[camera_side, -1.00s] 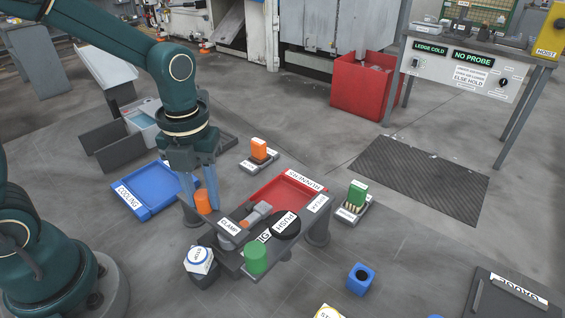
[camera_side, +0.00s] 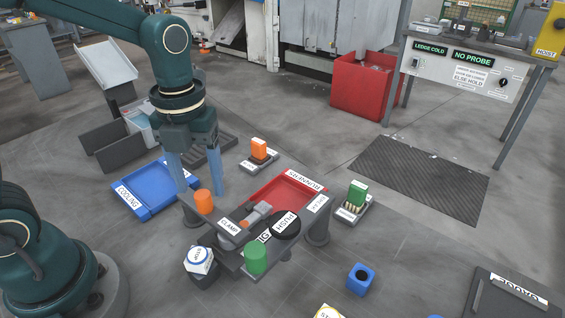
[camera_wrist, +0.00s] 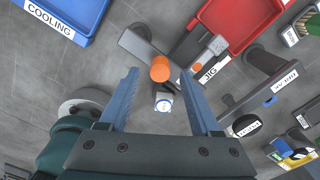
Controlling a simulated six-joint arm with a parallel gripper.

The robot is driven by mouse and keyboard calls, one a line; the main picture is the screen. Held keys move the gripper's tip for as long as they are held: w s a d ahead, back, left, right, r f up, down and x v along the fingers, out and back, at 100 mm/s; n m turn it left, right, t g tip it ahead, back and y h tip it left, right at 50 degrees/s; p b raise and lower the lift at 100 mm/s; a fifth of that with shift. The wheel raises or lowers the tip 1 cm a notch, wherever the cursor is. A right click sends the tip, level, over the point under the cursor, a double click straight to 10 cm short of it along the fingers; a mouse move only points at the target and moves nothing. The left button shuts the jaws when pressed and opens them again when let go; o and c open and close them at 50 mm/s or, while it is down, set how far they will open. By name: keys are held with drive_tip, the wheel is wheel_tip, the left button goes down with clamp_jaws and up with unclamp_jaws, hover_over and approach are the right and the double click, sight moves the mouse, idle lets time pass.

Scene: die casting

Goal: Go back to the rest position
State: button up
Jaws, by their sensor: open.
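My gripper (camera_side: 200,172) points down above the left end of the grey jig bench (camera_side: 235,240). Its two blue fingers are spread apart with nothing between them. An orange cylinder (camera_side: 204,201) stands on the left end of the bench, just below the fingertips. In the wrist view my gripper (camera_wrist: 163,92) is open, and the orange cylinder (camera_wrist: 160,69) shows beyond the gap between the fingers. A green cylinder (camera_side: 255,258) stands at the front of the bench.
A blue cooling tray (camera_side: 130,200) lies to the left and a red tray (camera_side: 280,190) behind the bench. Small stands hold an orange block (camera_side: 259,148) and a green block (camera_side: 357,193). A blue cube (camera_side: 360,279) sits on the floor.

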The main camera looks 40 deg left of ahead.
drive_tip(key=shift+r, duration=1)
drive_tip(key=shift+r, duration=0.15)
drive_tip(key=r+t, duration=0.1)
drive_tip(key=s+r+n, duration=0.1)
drive_tip(key=r, duration=0.1)
drive_tip(key=shift+s+t, duration=0.2)
drive_tip(key=shift+t, duration=0.2)
drive_tip(key=s+n+t, duration=0.1)
drive_tip(key=s+n, duration=0.1)
drive_tip(key=n, duration=0.7)
drive_tip(key=s+n+t, duration=0.1)
drive_tip(key=s+n, duration=0.1)
drive_tip(key=n, duration=0.8)
drive_tip(key=s+n+t, duration=0.1)
drive_tip(key=s+n, duration=0.1)
drive_tip(key=n, duration=0.7)
drive_tip(key=shift+r+t, duration=0.15)
drive_tip(key=shift+t, duration=0.25)
